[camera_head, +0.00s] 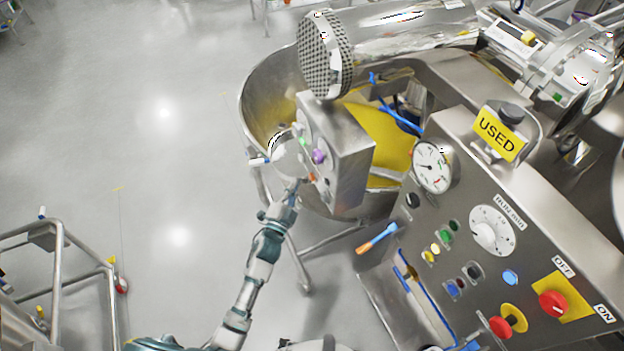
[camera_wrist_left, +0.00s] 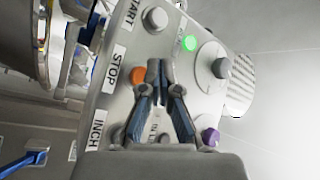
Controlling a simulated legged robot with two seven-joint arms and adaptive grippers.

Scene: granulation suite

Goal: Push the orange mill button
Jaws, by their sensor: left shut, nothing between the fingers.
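The steel mill control box (camera_head: 345,160) stands beside the large bowl in the head view. In the left wrist view an orange button (camera_wrist_left: 138,75) sits by the STOP label (camera_wrist_left: 112,74). A small orange button (camera_head: 312,176) also shows on the box face in the head view. My left gripper (camera_head: 303,163) is close in front of that face, its fingers shut and empty. In the left wrist view the fingertips (camera_wrist_left: 158,68) lie just right of the STOP-side orange button; contact cannot be told.
The box also carries a lit green light (camera_wrist_left: 189,43), a black knob (camera_wrist_left: 219,68) and a purple button (camera_wrist_left: 210,137). A perforated mill part (camera_head: 325,55) is above the box. A larger panel (camera_head: 480,200) stands to the right. The floor (camera_head: 130,150) at left is open.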

